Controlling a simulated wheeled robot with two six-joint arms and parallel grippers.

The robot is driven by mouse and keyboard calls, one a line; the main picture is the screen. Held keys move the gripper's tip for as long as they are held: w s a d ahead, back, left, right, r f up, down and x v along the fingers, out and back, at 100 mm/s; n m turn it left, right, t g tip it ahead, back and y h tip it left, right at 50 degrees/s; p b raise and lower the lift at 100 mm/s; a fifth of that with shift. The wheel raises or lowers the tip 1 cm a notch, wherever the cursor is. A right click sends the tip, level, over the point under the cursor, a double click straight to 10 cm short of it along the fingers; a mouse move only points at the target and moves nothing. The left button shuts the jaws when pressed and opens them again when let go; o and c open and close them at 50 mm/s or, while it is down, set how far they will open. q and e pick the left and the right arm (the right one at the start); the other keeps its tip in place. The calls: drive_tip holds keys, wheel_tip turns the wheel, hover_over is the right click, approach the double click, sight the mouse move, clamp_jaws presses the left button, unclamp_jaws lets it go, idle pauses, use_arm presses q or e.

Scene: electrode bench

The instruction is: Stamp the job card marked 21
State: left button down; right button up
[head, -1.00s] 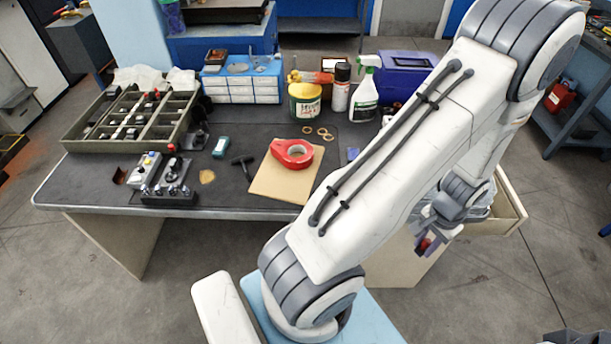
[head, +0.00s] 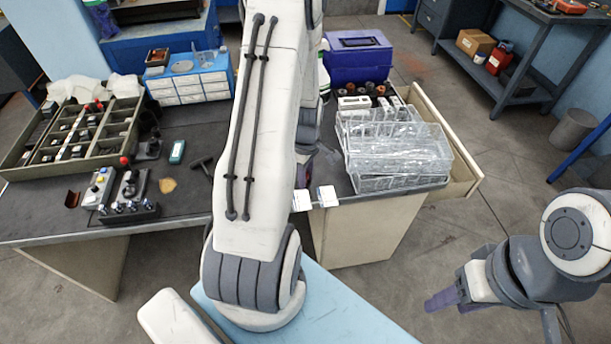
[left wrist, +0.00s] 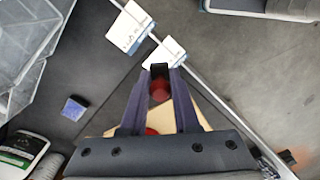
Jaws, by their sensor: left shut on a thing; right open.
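Two white job cards lie at the table's front edge, a left one (head: 302,200) and a right one (head: 327,196); their numbers are too small to read. In the left wrist view they are one card (left wrist: 130,27) and another (left wrist: 163,53) nearer my fingertips. My left gripper (left wrist: 160,75) is shut on a dark stamp with a red round part (left wrist: 160,91), close beside the nearer card; I cannot tell its height. In the head view my arm mostly hides this gripper. My right gripper (head: 440,301) is open and empty, off the table at lower right.
Clear plastic trays (head: 392,160) are stacked right of the cards, above an open drawer (head: 465,180). A small blue block (left wrist: 74,107) lies on the mat. A divided tray (head: 120,115) stands at left. A purple toolbox (head: 358,62) stands behind.

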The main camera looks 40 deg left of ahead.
sight(306, 199)
use_arm(q)
drive_tip(key=shift+f+b, duration=2.65)
drive_tip(key=shift+f, duration=0.35)
drive_tip(key=shift+f+b, duration=0.35)
drive_tip(key=shift+f, duration=0.15)
wheel_tip(306, 199, up, 7)
drive_tip(key=p, duration=0.6)
drive_tip(key=shift+p, duration=0.3)
idle(0.4)
